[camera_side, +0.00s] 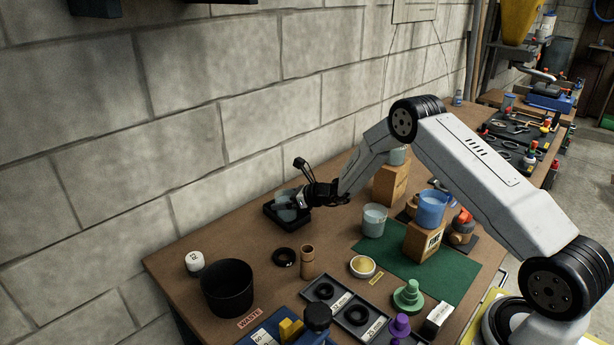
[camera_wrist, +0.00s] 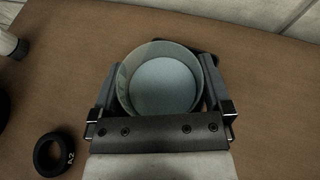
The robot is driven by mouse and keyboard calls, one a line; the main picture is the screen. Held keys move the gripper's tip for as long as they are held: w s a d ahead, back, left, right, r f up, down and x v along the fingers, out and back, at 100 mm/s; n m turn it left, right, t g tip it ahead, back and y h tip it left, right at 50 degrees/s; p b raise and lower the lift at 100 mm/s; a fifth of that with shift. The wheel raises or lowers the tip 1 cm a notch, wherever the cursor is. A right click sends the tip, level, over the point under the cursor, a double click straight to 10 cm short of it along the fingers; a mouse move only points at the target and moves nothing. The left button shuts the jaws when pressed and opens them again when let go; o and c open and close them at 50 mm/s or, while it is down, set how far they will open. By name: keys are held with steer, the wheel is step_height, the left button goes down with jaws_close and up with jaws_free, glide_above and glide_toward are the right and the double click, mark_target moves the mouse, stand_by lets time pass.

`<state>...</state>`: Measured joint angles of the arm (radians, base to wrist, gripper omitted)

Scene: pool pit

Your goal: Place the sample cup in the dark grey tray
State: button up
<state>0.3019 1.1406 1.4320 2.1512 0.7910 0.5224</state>
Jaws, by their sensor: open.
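The sample cup (camera_wrist: 163,88), round and pale grey-blue, stands between the two fingers of my gripper (camera_wrist: 160,64) in the wrist view. The fingers are open, one on each side of the cup; any contact is hard to tell. In the side view the cup (camera_side: 285,212) appears to stand upright inside the dark grey tray (camera_side: 271,216), near the wall. My gripper (camera_side: 300,199) reaches in from the right and partly hides the cup and tray. In the wrist view only a dark corner of the tray (camera_wrist: 206,47) shows behind the cup.
A clear cup (camera_side: 374,220) and a blue cup (camera_side: 431,208) on a wooden block stand to the right. The block wall is close behind.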

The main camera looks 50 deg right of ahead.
steer(key=shift+r, duration=0.1)
steer(key=v, duration=1.2)
steer(key=shift+r, duration=0.1)
stand_by(0.4)
steer(key=s+a+r+n+g+y, duration=0.1)
steer(key=s+a+r+n+g, duration=0.1)
steer(key=s+a+n+g, duration=0.8)
steer(key=s+a+r+n+h, duration=0.1)
steer(key=s+r+n+h, duration=0.1)
steer(key=s+n, duration=0.5)
steer(key=s+a+r+n+h, duration=0.2)
steer(key=s+n+h, duration=0.2)
steer(key=s+n, duration=0.4)
steer(key=n, duration=0.6)
steer(key=shift+s+n, duration=0.15)
steer(key=shift+n, duration=0.15)
